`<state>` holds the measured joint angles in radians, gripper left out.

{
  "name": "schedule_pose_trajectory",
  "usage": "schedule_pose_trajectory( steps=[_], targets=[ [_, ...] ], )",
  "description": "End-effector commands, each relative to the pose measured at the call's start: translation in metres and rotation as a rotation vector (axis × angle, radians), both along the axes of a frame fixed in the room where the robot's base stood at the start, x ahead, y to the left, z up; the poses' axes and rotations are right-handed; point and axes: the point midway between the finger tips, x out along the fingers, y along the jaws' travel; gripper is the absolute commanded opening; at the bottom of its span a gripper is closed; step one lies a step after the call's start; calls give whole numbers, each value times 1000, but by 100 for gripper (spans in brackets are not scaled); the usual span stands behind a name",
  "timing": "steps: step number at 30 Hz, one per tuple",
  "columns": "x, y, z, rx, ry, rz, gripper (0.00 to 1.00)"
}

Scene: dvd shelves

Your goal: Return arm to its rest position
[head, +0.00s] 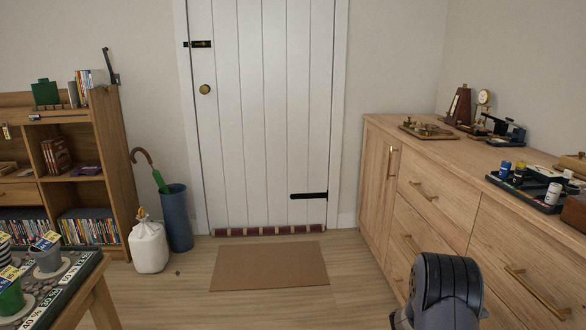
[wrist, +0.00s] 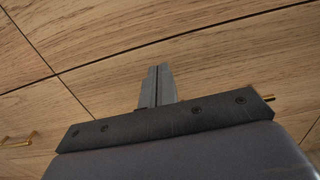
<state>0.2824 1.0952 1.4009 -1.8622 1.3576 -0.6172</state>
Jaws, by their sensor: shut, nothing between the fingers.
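My gripper (wrist: 157,85) shows in the wrist view with its two grey fingers pressed together and nothing between them. It is in front of the wooden drawer fronts (wrist: 215,75) of the sideboard. I cannot tell the exact gap to the wood. In the head view, a dark grey part of my arm shows at the bottom, right of centre, in front of the sideboard (head: 380,190). The gripper's fingers are not visible in that view.
A brass handle (head: 527,292) sticks out from a drawer near my arm. A brown mat (head: 270,265) lies on clear floor before the white door (head: 262,110). A display table (head: 97,272) stands at lower left. A white bag (head: 149,247) and blue umbrella stand (head: 177,220) are beside the bookshelf (head: 122,170).

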Motion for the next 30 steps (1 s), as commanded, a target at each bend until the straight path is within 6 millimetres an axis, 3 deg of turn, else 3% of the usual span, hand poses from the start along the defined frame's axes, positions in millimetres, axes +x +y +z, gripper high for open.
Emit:
schedule_pose_trajectory(
  steps=[3,10,30],
  targets=[
    [0,-18,0,-1,-2,-2,0],
    [-1,-34,1,0,-2,1,0],
    [1,-30,9,9,-30,8,0]
  ],
)
